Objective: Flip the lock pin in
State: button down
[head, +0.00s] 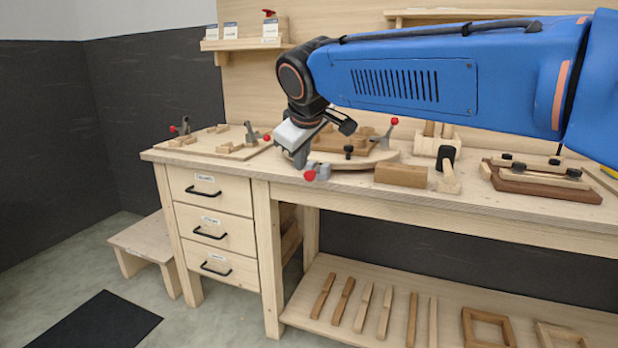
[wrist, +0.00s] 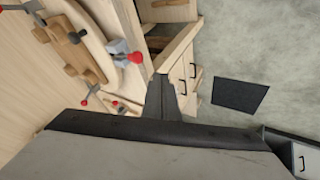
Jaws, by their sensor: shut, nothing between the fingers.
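A small grey metal fitting (head: 321,171) with a red knob (head: 310,175) sits at the front edge of the round wooden turntable (head: 383,158); it looks like the lock pin. Whether the pin is in or out cannot be told. In the wrist view the fitting (wrist: 119,48) and its red knob (wrist: 136,57) lie above and left of my fingers. My gripper (head: 300,164) points down beside the fitting, on its left in the head view, and looks apart from it. In the wrist view my gripper (wrist: 161,82) is shut and empty.
A wooden form (wrist: 72,45) and red-tipped toggle clamps (head: 389,133) stand on the turntable. A clamp board (head: 215,143) lies to the left. A wood block (head: 401,175) and a mallet (head: 447,172) lie to the right. Drawers (head: 208,207) are below the bench's front edge.

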aim_at(310, 171)
jog(key=shift+w+d+f, duration=0.15)
jog(key=shift+w+f, duration=1.1)
jog(key=shift+w, duration=0.35)
jog(key=shift+w+d+f, duration=0.15)
jog(key=shift+w+f, duration=1.15)
jog(key=shift+w, duration=0.3)
jog(key=shift+w+d+f, duration=0.15)
jog(key=shift+w+f, duration=1.1)
jog(key=shift+w, duration=0.35)
jog(key=shift+w+d, duration=0.25)
jog(key=shift+w, duration=0.45)
jog(key=shift+w+d, duration=0.25)
jog(key=shift+w, duration=0.45)
